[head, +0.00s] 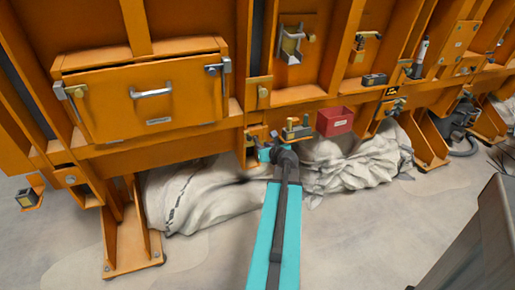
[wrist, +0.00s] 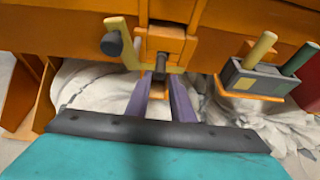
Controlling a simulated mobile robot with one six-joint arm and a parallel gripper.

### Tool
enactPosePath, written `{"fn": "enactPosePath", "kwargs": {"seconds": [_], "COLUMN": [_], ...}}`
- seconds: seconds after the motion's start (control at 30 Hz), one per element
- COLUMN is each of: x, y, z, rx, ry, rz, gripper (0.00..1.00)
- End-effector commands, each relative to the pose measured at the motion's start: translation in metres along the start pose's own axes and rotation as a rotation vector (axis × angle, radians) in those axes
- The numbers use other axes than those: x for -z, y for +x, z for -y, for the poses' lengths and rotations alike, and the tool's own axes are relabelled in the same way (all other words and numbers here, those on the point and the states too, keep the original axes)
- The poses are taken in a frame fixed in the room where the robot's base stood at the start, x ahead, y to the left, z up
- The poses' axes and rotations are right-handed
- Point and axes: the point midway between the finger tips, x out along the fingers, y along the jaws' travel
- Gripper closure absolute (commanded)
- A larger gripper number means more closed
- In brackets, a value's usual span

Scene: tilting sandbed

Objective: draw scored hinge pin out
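My gripper (wrist: 161,88) points at an orange hinge block (wrist: 166,46) on the orange frame. Its two purple fingers stand apart, with a narrow orange and grey piece showing between them near the tips. An olive bent bar (wrist: 124,36) with a dark round knob (wrist: 112,44) sits at the block's left and runs across below it, close to the fingertips. I cannot tell which part is the scored hinge pin, or whether the fingers touch anything. In the head view my gripper (head: 264,154) is small and partly hidden by my arm, below the frame's lower edge.
Right of the hinge, a grey holder (wrist: 246,82) on an orange shelf carries a yellow peg (wrist: 260,48) and a green peg (wrist: 299,59). A red bin (head: 335,121) hangs farther right. Pale crumpled sheeting (head: 195,195) lies beneath the frame. Open floor (head: 345,245) is in front.

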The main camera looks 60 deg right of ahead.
Motion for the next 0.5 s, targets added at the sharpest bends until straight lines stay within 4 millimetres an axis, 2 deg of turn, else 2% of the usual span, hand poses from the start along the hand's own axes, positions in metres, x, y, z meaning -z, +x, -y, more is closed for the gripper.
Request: {"fn": "enactPosePath", "kwargs": {"seconds": [0.2,0.5], "x": [0.001,0.001], "y": [0.025,0.051], "z": [0.001,0.001], "rx": [-0.001,0.0], "ry": [0.0,0.0], "rz": [0.0,0.0], "gripper": [0.79,0.79]}}
